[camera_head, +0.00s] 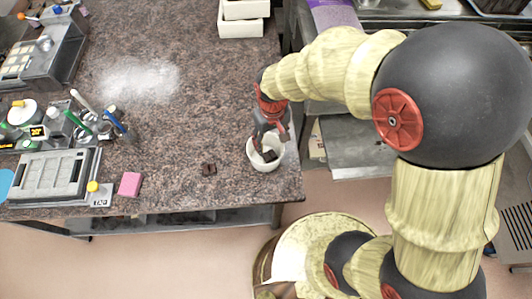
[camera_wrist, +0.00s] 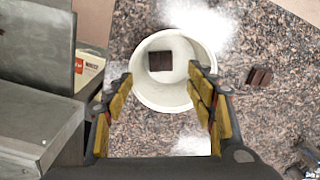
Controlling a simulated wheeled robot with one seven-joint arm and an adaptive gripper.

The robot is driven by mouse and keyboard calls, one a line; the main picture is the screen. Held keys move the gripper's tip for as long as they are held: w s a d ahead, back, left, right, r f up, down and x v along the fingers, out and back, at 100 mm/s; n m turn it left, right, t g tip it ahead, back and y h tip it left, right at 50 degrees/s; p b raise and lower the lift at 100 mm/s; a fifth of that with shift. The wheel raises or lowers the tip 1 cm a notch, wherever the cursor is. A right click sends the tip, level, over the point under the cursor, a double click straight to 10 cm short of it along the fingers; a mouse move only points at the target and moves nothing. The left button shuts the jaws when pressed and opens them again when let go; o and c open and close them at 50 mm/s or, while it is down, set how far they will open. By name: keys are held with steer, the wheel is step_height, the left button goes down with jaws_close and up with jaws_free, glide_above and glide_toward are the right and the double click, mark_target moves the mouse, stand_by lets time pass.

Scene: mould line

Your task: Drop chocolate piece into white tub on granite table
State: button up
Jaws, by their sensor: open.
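The white tub (camera_head: 264,164) stands near the right front corner of the granite table (camera_head: 215,115). My gripper (camera_head: 270,143) is above it, pointing down. In the wrist view my open fingers (camera_wrist: 160,78) stand on either side of the tub opening, with nothing held between them. The tub (camera_wrist: 147,96) shows there with a dark brown chocolate piece (camera_wrist: 160,61) lying inside it. A second dark chocolate piece lies on the granite outside the tub, in the wrist view (camera_wrist: 258,77) and, left of the tub, in the head view (camera_head: 209,169).
White bins (camera_head: 240,29) stand at the table's back right. A pink block (camera_head: 130,184) and a grey mould machine (camera_head: 52,176) are at the left front. White powder (camera_head: 140,80) covers a patch of granite. A steel bench (camera_head: 355,150) stands right of the table.

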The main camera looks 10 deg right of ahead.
steer(key=shift+r, duration=0.15)
step_height(320, 180, up, 12)
stand_by(0.5)
steer(key=shift+w, duration=0.1)
steer(key=s+d+r+m+t+b, duration=0.3)
steer(key=s+d+r+t+b, duration=0.2)
steer(key=s+d, duration=0.7)
steer(key=shift+r+m+t+b, duration=0.3)
steer(key=shift+r+b, duration=0.15)
steer(key=shift+r, duration=0.45)
